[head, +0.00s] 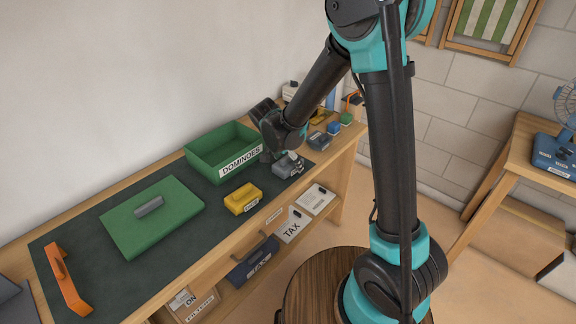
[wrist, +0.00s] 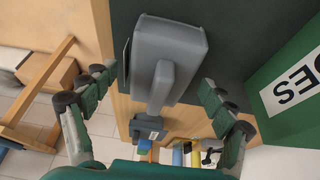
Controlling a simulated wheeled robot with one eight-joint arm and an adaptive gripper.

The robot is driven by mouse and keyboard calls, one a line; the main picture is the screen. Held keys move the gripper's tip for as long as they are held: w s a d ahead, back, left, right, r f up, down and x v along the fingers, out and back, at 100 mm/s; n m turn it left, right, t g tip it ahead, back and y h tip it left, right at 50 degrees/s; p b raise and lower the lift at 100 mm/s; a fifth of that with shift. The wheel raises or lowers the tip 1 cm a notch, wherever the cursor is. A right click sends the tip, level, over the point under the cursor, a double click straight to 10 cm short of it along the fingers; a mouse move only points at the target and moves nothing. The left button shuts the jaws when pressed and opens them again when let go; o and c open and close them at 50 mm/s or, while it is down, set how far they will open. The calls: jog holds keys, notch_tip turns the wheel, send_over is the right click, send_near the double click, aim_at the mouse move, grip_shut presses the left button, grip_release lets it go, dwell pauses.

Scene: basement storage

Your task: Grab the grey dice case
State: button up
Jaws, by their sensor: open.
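A grey case (head: 285,170) with a raised handle sits on the dark mat, right of the green DOMINOES box. In the wrist view the grey case (wrist: 188,45) lies ahead of my gripper (wrist: 158,82), its handle (wrist: 161,85) between the two spread fingers. The fingers are open, one on each side, with visible gaps to the case. In the head view my gripper (head: 284,157) is right at the case and partly hides it. I cannot read a label on this case.
The open green DOMINOES box (head: 222,151) stands close left of my gripper; its wall (wrist: 290,85) is near the right finger. A smaller blue-grey case (head: 319,140) is behind. A yellow case (head: 243,198) and a green lid (head: 152,214) lie on the mat.

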jog(key=shift+d+f, duration=0.1)
jog(key=shift+f, duration=0.1)
jog(key=c, duration=1.4)
jog(key=shift+r, duration=0.1)
